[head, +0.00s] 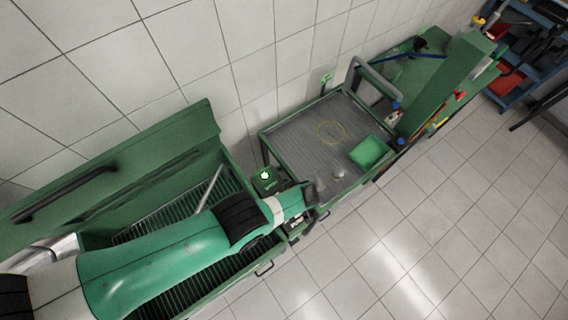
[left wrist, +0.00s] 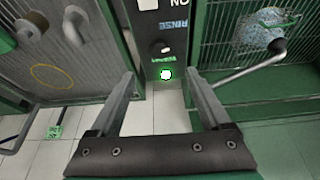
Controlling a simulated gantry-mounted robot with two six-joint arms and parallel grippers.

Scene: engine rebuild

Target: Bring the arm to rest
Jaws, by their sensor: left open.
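My left arm comes in from the lower left in the head view and reaches over the green wash tub (head: 165,145). Its gripper (head: 308,195) is by the near left corner of the grey-topped cart, partly hidden by the wrist. In the left wrist view the gripper (left wrist: 161,76) is open, with nothing between its fingers. Beyond the fingertips is a dark control panel marked RINSE (left wrist: 172,25), with a glowing green button (left wrist: 166,74). The glowing button also shows in the head view (head: 265,175). My right gripper is in neither view.
The grey-topped cart (head: 300,135) carries a green tray (head: 370,152), a yellow ring mark and small metal parts. The tub's lid stands open, with a slatted rack (head: 185,205) inside. A green bench and blue shelf (head: 500,97) stand farther right. The tiled floor at right is clear.

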